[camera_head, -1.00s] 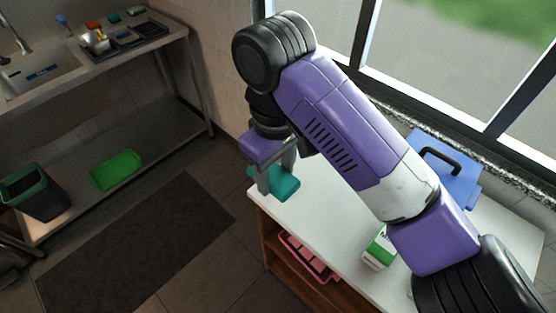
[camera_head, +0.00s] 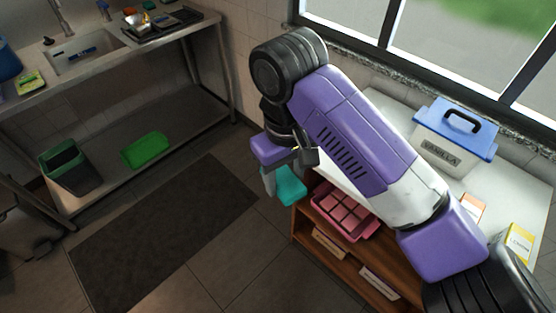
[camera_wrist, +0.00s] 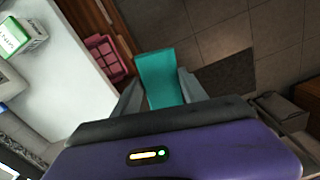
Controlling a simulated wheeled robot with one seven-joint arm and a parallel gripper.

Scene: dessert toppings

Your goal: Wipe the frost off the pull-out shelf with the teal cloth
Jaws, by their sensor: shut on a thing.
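My gripper (camera_head: 279,183) is shut on the teal cloth (camera_head: 291,187), holding it in the air beside the left end of the white counter. In the wrist view the teal cloth (camera_wrist: 160,77) sits between the two fingers of my gripper (camera_wrist: 162,95), with the floor behind it. A wooden unit under the counter has a shelf (camera_head: 375,262) with a pink tray (camera_head: 349,232) of pink blocks at its upper level. I cannot make out a pulled-out shelf or any frost; my arm hides part of the counter.
A white box labelled vanilla with a blue lid (camera_head: 456,128) stands on the counter (camera_head: 512,180). Small cartons stand at its right front. A steel sink bench (camera_head: 190,100) with a green tray (camera_head: 145,150) and a dark bin (camera_head: 69,168) stands left. A dark mat (camera_head: 165,230) lies on the open floor.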

